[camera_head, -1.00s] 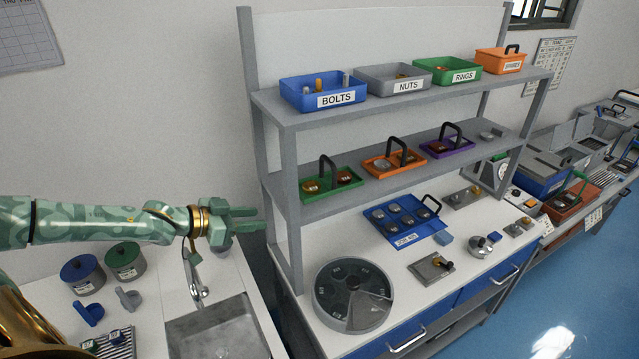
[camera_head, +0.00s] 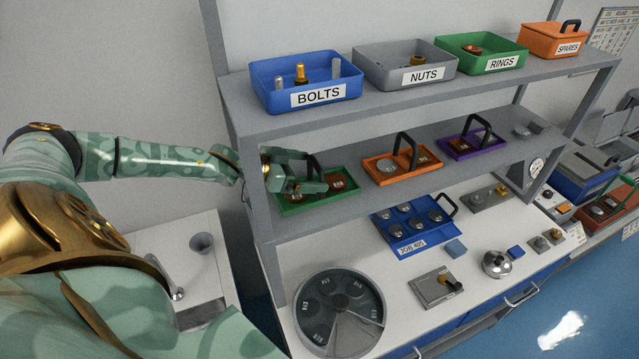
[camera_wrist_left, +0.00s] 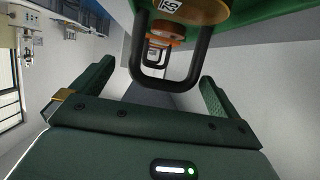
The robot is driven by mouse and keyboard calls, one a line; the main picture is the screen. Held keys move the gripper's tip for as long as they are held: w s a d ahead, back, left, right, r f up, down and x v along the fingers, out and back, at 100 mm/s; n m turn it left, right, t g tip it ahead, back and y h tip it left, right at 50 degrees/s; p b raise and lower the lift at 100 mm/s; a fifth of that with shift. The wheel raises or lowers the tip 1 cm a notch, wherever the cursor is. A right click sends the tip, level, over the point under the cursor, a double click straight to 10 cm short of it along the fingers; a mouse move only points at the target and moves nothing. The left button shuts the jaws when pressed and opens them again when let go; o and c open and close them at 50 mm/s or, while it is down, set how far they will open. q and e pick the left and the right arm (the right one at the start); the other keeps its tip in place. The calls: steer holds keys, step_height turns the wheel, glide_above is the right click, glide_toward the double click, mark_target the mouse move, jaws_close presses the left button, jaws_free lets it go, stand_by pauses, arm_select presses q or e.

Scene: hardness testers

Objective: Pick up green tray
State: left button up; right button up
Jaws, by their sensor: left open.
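The green tray (camera_head: 345,203) sits on the middle shelf at its left end, with an upright black handle (camera_head: 315,167) and two round brown pieces in it. My left gripper (camera_head: 318,180) reaches in past the left shelf post, over the tray and at its handle. In the left wrist view the open fingers (camera_wrist_left: 160,85) stand on either side of the black handle (camera_wrist_left: 193,66), with gaps between finger and handle. The green tray (camera_wrist_left: 262,14) shows at the top there. My right gripper is not in view.
An orange tray (camera_head: 376,178) and a purple tray (camera_head: 470,157) stand further right on the same shelf (camera_head: 355,206). The upper shelf, with the blue BOLTS bin (camera_head: 262,100), is above. A blue tray (camera_head: 402,247) and a round carousel (camera_head: 297,320) are on the bench below.

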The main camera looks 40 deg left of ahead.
mark_target(316, 177)
arm_select(q)
steer(key=x, duration=0.2)
steer(key=p+x, duration=0.1)
steer(key=x, duration=0.1)
steer(key=shift+w+a, duration=0.15)
steer(key=shift+w, duration=0.1)
steer(key=shift+w+f, duration=0.1)
steer(key=shift+w, duration=0.1)
steer(key=c, duration=0.9)
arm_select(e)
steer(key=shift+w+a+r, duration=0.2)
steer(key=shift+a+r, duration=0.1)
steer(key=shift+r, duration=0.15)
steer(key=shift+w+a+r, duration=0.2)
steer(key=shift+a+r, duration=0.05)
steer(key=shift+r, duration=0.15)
